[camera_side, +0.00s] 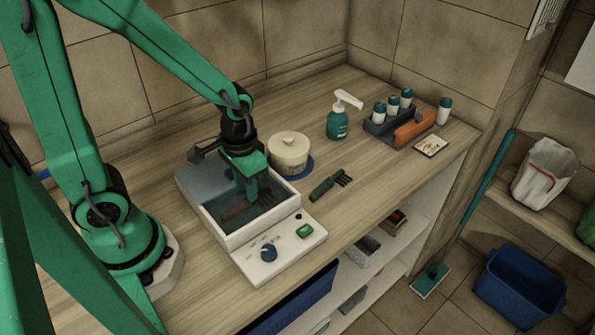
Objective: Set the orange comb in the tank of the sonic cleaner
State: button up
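The sonic cleaner (286,250) is a white box with a dark open tank (268,217) on the wooden counter. My gripper (252,196) points down into the tank, its tip low between the walls. A dull brownish, toothed shape (236,212) lies in the tank beside the fingertips; it may be the orange comb, but its colour is too dark to be sure. I cannot tell whether the fingers touch it or how far apart they are. A green comb with dark teeth (330,186) lies on the counter right of the cleaner.
The grey lid (207,176) stands at the tank's back left. A cream tub (288,153) on a blue mat is close behind.

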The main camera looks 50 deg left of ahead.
notch_tip(320, 180, up, 9)
dwell(0.5)
dwell(0.6)
jog(key=s+a+r+t, duration=0.2)
jog(key=r+t, duration=0.3)
jog(key=r, duration=0.4)
jog(key=shift+s+a+t, duration=0.15)
jog(key=shift+s+t, duration=0.15)
jog(key=shift+s, duration=0.2)
dwell(0.3)
